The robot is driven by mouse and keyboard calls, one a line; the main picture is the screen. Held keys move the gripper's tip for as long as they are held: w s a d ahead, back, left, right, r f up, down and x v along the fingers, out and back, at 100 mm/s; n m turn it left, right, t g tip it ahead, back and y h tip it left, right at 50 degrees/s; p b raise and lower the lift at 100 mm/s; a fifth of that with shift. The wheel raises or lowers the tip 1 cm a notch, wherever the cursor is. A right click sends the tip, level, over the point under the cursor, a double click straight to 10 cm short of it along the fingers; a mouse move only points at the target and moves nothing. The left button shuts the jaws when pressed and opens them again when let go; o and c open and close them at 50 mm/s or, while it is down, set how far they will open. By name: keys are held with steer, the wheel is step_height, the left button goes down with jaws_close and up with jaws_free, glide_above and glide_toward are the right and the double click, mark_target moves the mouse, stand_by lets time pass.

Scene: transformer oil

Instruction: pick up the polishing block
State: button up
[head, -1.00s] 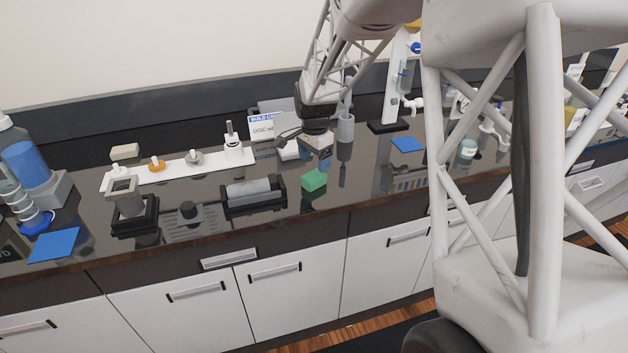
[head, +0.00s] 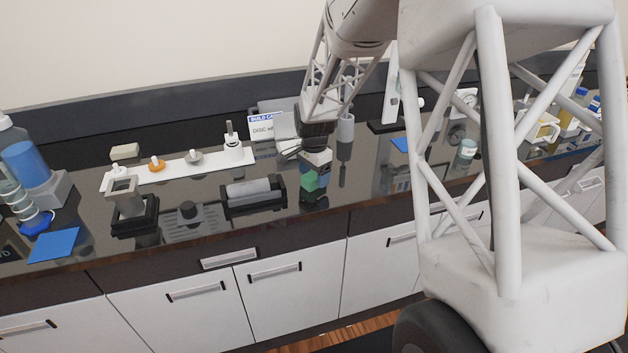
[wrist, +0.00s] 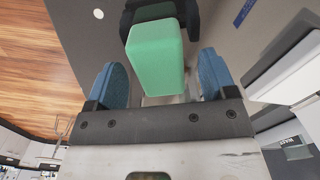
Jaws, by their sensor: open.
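The green block, which I take to be the polishing block (head: 310,181), is near the front edge of the dark counter (head: 345,197). My gripper (head: 314,163) is directly over it and hides its upper part in the head view. In the wrist view the green block (wrist: 158,60) lies between and a little beyond the two blue fingertips of my gripper (wrist: 162,68). The gripper is open, with a gap showing on the right side of the block; contact on the left side is hard to tell. A dark greenish patch below the block looks like its reflection.
A black tray with a grey cylinder (head: 249,188) stands close to the left of the block. A grey upright cylinder (head: 345,128) stands behind to the right. A labelled card (head: 261,127) stands behind. Counter to the right of the block is clear.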

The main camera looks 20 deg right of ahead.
steer(key=shift+f, duration=0.75)
steer(key=c, duration=1.1)
steer(key=shift+o, duration=0.2)
steer(key=shift+r, duration=0.75)
step_height(320, 180, up, 2)
steer(key=shift+r, duration=0.1)
steer(key=s+a+r, duration=0.1)
steer(key=s, duration=1.5)
steer(key=shift+a+r, duration=0.15)
